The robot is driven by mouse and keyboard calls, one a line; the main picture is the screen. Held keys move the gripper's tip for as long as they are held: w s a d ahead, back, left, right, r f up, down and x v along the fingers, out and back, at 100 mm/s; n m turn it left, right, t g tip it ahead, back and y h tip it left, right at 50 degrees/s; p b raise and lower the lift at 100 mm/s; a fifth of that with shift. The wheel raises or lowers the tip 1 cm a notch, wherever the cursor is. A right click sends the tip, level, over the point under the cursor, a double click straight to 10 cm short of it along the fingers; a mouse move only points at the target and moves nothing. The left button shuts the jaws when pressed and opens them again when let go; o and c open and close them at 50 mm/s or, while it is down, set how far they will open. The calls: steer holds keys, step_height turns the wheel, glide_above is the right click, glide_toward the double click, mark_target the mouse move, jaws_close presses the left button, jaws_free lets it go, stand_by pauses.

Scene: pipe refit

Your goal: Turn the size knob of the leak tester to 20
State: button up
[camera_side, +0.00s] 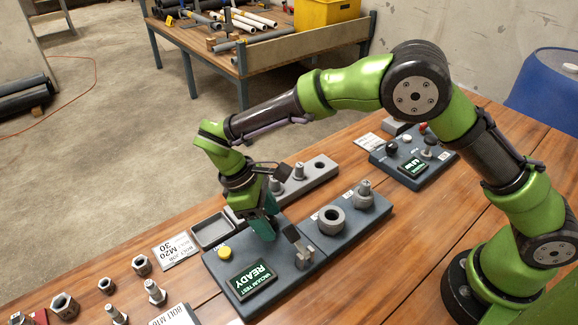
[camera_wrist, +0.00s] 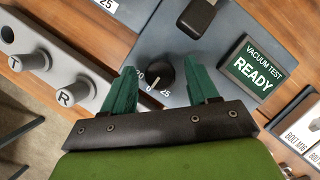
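The leak tester (camera_side: 222,274) is a dark blue-grey box on the wooden table, with a lit display (camera_wrist: 253,67) reading VACUUM TEST READY. Its round black size knob (camera_wrist: 160,73) shows in the wrist view with a small white mark. Partly covered numbers, including 25, stand around it. I cannot tell which number the knob points to. In the side view the knob is hidden behind my gripper (camera_side: 264,223). The gripper's two teal fingers (camera_wrist: 165,68) are spread, one on each side of the knob, with visible gaps. They are not closed on it.
A black-topped clamp (camera_side: 299,245) stands close to my fingers, and shows in the wrist view (camera_wrist: 197,17). A yellow button (camera_side: 225,253) is on the tester. A block with a grey ring (camera_side: 331,220) adjoins it. A grey rack (camera_side: 320,164) lies behind; loose nuts and bolts lie front left.

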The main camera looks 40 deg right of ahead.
steer(key=c, duration=0.9)
steer(key=shift+c, duration=0.2)
steer(key=shift+m, duration=0.3)
steer(key=m+y, duration=0.1)
steer(key=m, duration=0.2)
steer(key=shift+w+m+g, duration=0.1)
steer(key=shift+m+g, duration=0.2)
steer(key=shift+g, duration=0.1)
steer(key=m+y, duration=0.2)
steer(key=m, duration=0.2)
steer(key=shift+d+m, duration=0.15)
steer(key=shift+m, duration=0.15)
steer(key=o, duration=1)
steer(key=shift+o, duration=0.2)
